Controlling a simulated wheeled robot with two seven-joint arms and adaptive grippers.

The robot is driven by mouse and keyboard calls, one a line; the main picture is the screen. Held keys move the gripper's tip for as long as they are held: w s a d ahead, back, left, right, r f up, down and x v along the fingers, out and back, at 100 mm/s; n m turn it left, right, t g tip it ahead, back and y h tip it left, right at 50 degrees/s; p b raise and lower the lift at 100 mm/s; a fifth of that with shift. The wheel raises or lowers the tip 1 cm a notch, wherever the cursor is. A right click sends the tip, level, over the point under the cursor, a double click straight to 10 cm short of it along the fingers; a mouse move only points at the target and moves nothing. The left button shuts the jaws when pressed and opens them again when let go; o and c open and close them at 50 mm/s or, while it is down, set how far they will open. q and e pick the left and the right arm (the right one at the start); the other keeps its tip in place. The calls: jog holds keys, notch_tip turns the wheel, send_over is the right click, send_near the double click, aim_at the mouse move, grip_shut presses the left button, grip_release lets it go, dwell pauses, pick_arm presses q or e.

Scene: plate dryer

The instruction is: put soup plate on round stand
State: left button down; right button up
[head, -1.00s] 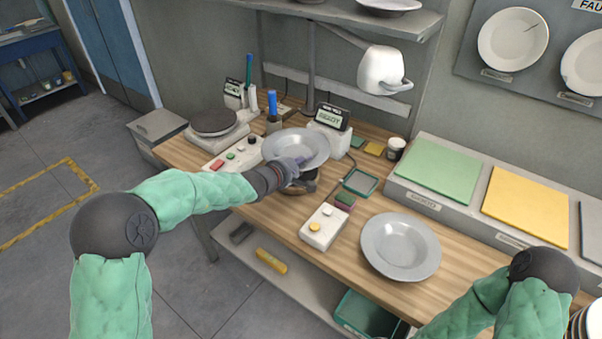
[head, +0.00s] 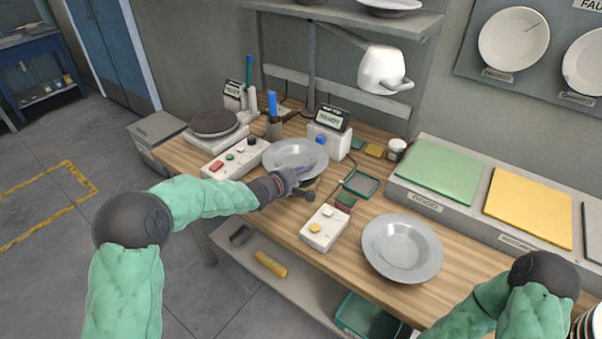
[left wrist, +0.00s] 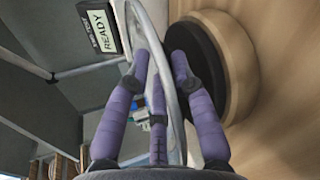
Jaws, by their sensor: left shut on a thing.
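A grey soup plate (head: 296,152) is held by its near rim in my left gripper (head: 290,180), over the middle of the bench. In the left wrist view the plate (left wrist: 158,60) shows edge-on between the purple fingers of the gripper (left wrist: 160,75). A round stand with a black top (left wrist: 205,70) lies right beside the plate's underside there; I cannot tell whether they touch. In the head view the plate and gripper mostly hide this stand. A second grey soup plate (head: 402,248) lies on the bench to the right. My right gripper is out of view.
A white button box (head: 324,228) and a green-rimmed tray (head: 361,185) lie right of the gripper. A box with a READY display (head: 329,134) stands behind the plate. A button panel (head: 236,158) and a dark round hotplate-like disc (head: 214,123) are to the left.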

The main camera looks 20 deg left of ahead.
pick_arm(q)
jog(key=c, duration=1)
grip_release()
jog(key=shift+c, duration=0.2)
jog(key=shift+r, duration=0.1)
jog(key=p+v, duration=0.3)
jog(key=v, duration=0.9)
jog(key=shift+s, duration=0.1)
